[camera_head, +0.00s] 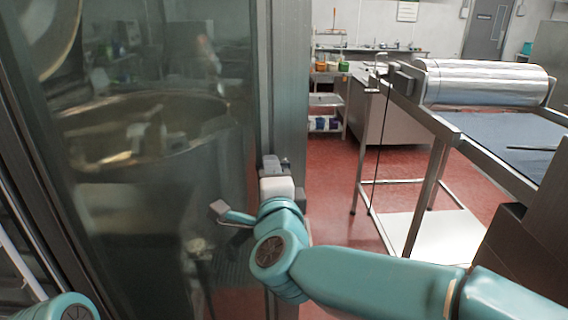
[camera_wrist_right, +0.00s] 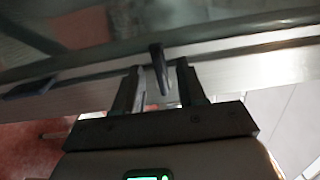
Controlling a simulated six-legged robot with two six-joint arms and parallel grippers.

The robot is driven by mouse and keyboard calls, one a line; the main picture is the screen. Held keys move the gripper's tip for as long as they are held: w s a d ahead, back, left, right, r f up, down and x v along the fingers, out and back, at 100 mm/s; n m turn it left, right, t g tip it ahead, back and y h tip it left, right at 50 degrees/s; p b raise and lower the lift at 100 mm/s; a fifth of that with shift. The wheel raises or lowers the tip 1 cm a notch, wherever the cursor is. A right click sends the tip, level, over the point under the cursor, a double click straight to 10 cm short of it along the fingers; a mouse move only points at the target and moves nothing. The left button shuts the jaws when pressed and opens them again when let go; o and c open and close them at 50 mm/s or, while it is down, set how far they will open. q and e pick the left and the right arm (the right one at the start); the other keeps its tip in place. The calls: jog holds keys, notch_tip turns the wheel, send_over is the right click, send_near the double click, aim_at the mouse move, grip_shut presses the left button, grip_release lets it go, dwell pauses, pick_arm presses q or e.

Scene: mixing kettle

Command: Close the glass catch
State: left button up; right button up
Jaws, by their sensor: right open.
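The large glass panel (camera_head: 160,140) with its grey metal frame (camera_head: 285,80) fills the left of the head view. In the right wrist view, a short dark catch handle (camera_wrist_right: 157,54) sticks out from the metal frame strip (camera_wrist_right: 230,60). My right gripper (camera_head: 274,164) is at the frame's edge in the head view. In the right wrist view its two fingers (camera_wrist_right: 159,72) are open, one on each side of the handle, with gaps visible. The catch is hidden behind my gripper in the head view.
Behind the glass stands a big metal kettle (camera_head: 150,115). To the right is a metal-framed table (camera_head: 440,150) with a shiny roller (camera_head: 485,82). A shelf trolley (camera_head: 326,100) stands further back. Red floor (camera_head: 335,200) lies open between the frame and the table.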

jog(key=s+b, duration=0.1)
jog(key=s, duration=0.5)
jog(key=shift+s+d, duration=0.25)
jog(key=shift+d, duration=0.05)
jog(key=shift+d, duration=0.1)
